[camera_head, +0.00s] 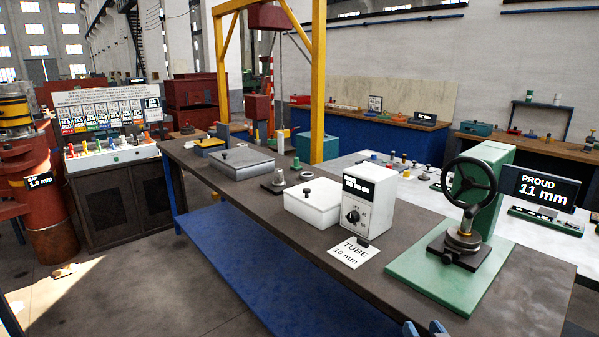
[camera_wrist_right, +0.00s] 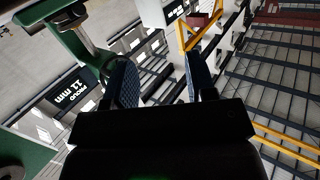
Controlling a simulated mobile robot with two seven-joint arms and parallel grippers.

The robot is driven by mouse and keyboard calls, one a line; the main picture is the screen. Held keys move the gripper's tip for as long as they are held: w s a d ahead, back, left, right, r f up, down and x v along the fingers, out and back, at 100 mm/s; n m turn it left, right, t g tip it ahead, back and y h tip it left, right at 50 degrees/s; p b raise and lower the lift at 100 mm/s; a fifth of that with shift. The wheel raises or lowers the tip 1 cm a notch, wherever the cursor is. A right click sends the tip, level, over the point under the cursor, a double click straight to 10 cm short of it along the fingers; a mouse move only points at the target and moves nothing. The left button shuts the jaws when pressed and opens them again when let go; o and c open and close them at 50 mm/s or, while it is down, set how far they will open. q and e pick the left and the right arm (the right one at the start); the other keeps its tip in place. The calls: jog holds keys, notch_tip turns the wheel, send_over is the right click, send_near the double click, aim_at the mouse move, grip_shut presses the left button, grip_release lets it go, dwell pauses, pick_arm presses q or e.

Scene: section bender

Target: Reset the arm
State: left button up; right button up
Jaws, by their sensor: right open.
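My right gripper (camera_head: 424,328) shows only its blue fingertips at the bottom edge of the head view, in front of the dark workbench (camera_head: 390,290). In the right wrist view my right gripper (camera_wrist_right: 162,82) is open, with nothing between its two fingers. The green press (camera_head: 490,190) with a black handwheel (camera_head: 469,187) stands on a green base plate at the bench's right end. The press also shows at the upper left of the right wrist view (camera_wrist_right: 68,40). My left gripper is not in view.
On the bench are a white dial box (camera_head: 379,205), a white lidded box (camera_head: 314,212), a "TUBE 10 mm" card (camera_head: 353,252) and a grey lidded box (camera_head: 241,162). A "PROUD 11 mm" display (camera_head: 541,188) stands behind the press.

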jog(key=s+d+f+g, duration=0.1)
jog(key=s+f+g, duration=0.1)
jog(key=s+f, duration=0.6)
jog(key=s+d+f+n+g+h, duration=0.1)
jog(key=s+f+g, duration=0.2)
jog(key=s+f, duration=0.5)
jog(key=s, duration=0.6)
jog(key=shift+s+f, duration=0.15)
jog(key=shift+s, duration=0.2)
jog(key=shift+w+d, duration=0.1)
